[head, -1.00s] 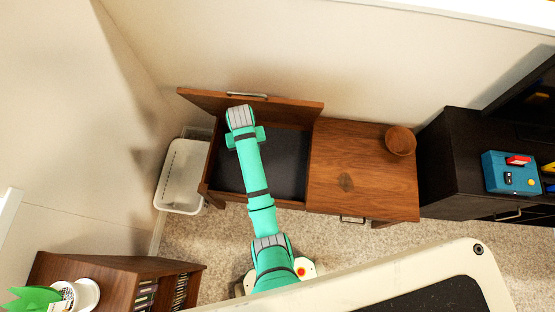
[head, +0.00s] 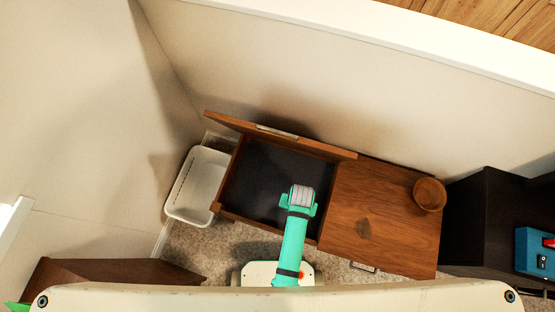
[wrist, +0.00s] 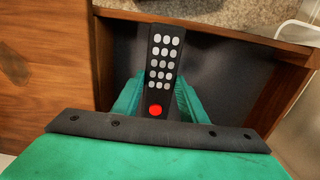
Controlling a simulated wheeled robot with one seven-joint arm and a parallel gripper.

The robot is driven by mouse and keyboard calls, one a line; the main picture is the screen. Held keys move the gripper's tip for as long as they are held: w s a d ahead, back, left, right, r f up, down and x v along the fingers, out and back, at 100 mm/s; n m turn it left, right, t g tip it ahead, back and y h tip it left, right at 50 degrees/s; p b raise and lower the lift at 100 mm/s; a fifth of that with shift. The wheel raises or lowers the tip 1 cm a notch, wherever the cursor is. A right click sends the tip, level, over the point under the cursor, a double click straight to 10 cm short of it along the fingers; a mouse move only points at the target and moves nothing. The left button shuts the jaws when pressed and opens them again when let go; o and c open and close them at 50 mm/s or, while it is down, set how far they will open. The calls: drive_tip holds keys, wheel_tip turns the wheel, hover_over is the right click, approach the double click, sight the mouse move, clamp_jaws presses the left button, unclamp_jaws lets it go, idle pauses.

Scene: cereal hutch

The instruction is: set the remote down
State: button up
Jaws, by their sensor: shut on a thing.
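A dark remote with pale buttons and one red button (wrist: 165,60) shows in the wrist view. My gripper (wrist: 160,97) is shut on it, with a green finger on each side. In the head view my gripper (head: 301,202) is over the front right part of the open hutch compartment; its fingers and the remote are hidden there by my arm. The wrist view shows the compartment's dark floor (wrist: 222,80) behind the remote. I cannot tell whether the remote touches that floor.
The raised wooden lid (head: 240,125) stands at the compartment's back. The closed wooden top (head: 385,215) to the right holds a brown bowl (head: 429,194) and has free room. A white bin (head: 197,187) stands left. A dark cabinet (head: 490,215) with a blue box (head: 535,250) is far right.

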drive_tip(key=shift+w+f, duration=0.2)
drive_tip(key=w+a+f, duration=0.2)
drive_tip(key=w, duration=0.1)
drive_tip(key=w+a+f, duration=0.2)
drive_tip(key=w+f, duration=0.1)
drive_tip(key=w+a+f, duration=0.3)
drive_tip(key=w, duration=0.1)
drive_tip(key=shift+f, duration=0.15)
drive_tip(key=shift+w+a+f, duration=0.2)
drive_tip(key=shift+w+f, duration=0.35)
drive_tip(key=shift+f, duration=1.7)
drive_tip(key=shift+f, duration=0.1)
drive_tip(key=o, duration=1.1)
